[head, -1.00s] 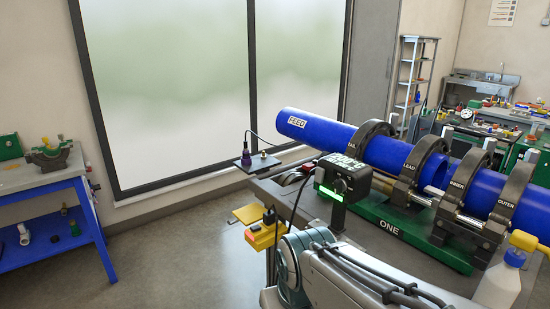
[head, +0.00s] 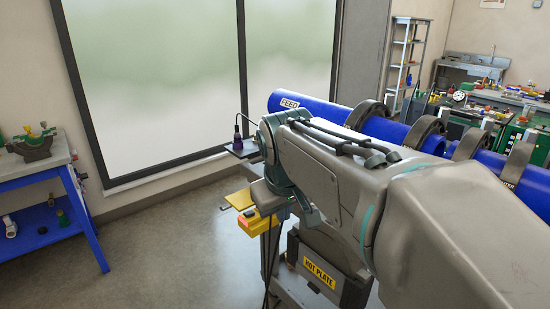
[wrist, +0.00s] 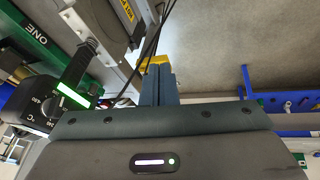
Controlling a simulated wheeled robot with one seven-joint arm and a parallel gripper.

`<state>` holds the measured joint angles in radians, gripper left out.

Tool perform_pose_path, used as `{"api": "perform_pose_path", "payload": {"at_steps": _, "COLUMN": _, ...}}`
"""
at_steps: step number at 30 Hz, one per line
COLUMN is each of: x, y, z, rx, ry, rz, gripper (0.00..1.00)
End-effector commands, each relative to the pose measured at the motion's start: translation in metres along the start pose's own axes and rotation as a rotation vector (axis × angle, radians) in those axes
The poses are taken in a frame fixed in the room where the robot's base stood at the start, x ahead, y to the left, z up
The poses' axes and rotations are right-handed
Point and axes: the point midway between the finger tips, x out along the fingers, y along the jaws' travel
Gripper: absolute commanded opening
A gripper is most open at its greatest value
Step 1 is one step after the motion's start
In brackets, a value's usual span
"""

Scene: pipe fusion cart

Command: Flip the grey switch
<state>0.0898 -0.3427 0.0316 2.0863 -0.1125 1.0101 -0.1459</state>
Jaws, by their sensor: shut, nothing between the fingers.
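I cannot make out a grey switch in either view. A yellow box (head: 258,220) hangs at the cart's near-left side, with a flat yellow plate beside it. Something yellow (wrist: 155,61) also shows just beyond my fingertips in the wrist view, partly hidden by them. My gripper (wrist: 158,68) is shut and empty, its two blue-grey fingers side by side. In the head view, my arm reaches across the cart and its end is close above the yellow box; contact cannot be told. A black control box (wrist: 38,105) with a dial and a lit green bar is left of the fingers.
The blue pipe (head: 310,107) lies in dark clamps behind my arm. A HOT PLATE labelled holder (head: 318,273) is below the arm. Black cables (wrist: 152,40) run close to the fingers. A blue workbench (head: 50,178) stands left, with open floor between.

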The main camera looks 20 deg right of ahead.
Motion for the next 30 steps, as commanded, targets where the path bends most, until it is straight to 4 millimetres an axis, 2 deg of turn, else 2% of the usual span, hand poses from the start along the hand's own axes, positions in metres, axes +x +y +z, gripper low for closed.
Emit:
{"api": "perform_pose_path", "payload": {"at_steps": 1, "x": -0.007, "y": 0.014, "z": -0.02, "rx": -0.02, "ry": 0.02, "rz": 0.029, "gripper": 0.0}}
{"api": "perform_pose_path", "payload": {"at_steps": 3, "x": -0.02, "y": 0.031, "z": -0.044, "rx": -0.054, "ry": 0.042, "rz": 0.068, "gripper": 0.0}}
{"api": "perform_pose_path", "payload": {"at_steps": 6, "x": -0.039, "y": 0.053, "z": -0.071, "rx": -0.095, "ry": 0.068, "rz": 0.119, "gripper": 0.0}}
{"api": "perform_pose_path", "payload": {"at_steps": 10, "x": -0.057, "y": 0.073, "z": -0.093, "rx": -0.128, "ry": 0.087, "rz": 0.167, "gripper": 0.0}}
{"api": "perform_pose_path", "payload": {"at_steps": 13, "x": -0.065, "y": 0.082, "z": -0.102, "rx": -0.141, "ry": 0.095, "rz": 0.188, "gripper": 0.0}}
{"api": "perform_pose_path", "payload": {"at_steps": 18, "x": -0.069, "y": 0.086, "z": -0.107, "rx": -0.15, "ry": 0.098, "rz": 0.198, "gripper": 0.0}}
{"api": "perform_pose_path", "payload": {"at_steps": 26, "x": -0.069, "y": 0.086, "z": -0.106, "rx": -0.149, "ry": 0.098, "rz": 0.198, "gripper": 0.0}}
{"api": "perform_pose_path", "payload": {"at_steps": 30, "x": -0.06, "y": 0.088, "z": -0.107, "rx": -0.148, "ry": 0.096, "rz": 0.197, "gripper": 0.0}}
